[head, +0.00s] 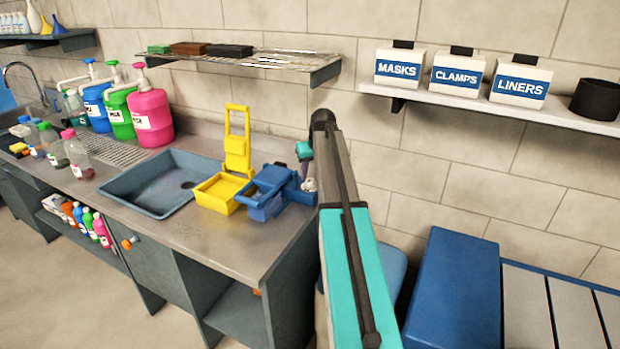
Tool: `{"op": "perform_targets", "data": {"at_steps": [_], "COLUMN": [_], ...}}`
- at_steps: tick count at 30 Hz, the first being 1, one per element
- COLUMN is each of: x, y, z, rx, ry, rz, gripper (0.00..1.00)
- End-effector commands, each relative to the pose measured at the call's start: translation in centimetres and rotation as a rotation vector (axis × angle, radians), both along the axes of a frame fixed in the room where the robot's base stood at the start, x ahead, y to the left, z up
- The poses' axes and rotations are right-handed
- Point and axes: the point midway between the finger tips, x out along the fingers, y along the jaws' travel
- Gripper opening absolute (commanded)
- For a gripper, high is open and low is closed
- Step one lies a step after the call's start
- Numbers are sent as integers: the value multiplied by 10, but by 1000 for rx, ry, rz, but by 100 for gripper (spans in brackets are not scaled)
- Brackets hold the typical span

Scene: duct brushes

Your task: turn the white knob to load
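I cannot make out a white knob for certain in the head view. My arm reaches up and forward through the middle of the picture and hides what lies behind it. A small teal part and a small pale part (308,184) show just left of the arm, above the right end of the counter. The pale part may belong to my gripper or to something behind it; it is too small to tell. My gripper's fingers cannot be made out, nor whether they hold anything.
The counter (215,240) holds a sink (160,185), a yellow wringer-like bucket (218,190), a blue one (265,192) and several pump jugs (150,115). Right of my arm stand a blue box (455,290) and a slatted surface (575,315). A shelf (430,98) carries labelled boxes.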

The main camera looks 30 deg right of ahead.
Motion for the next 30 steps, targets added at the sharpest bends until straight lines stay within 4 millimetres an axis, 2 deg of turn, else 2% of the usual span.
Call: {"op": "perform_targets", "data": {"at_steps": [9, 22, 23, 28, 30], "x": [12, 14, 14, 14, 14], "y": [-2, -2, -2, -2, -2], "z": [-28, -34, -34, -34, -34], "rx": [0, 0, 0, 0, 0], "ry": [1, 0, 0, 0, 0], "rz": [1, 2, 2, 2, 2], "gripper": [36, 36, 35, 7, 7]}}
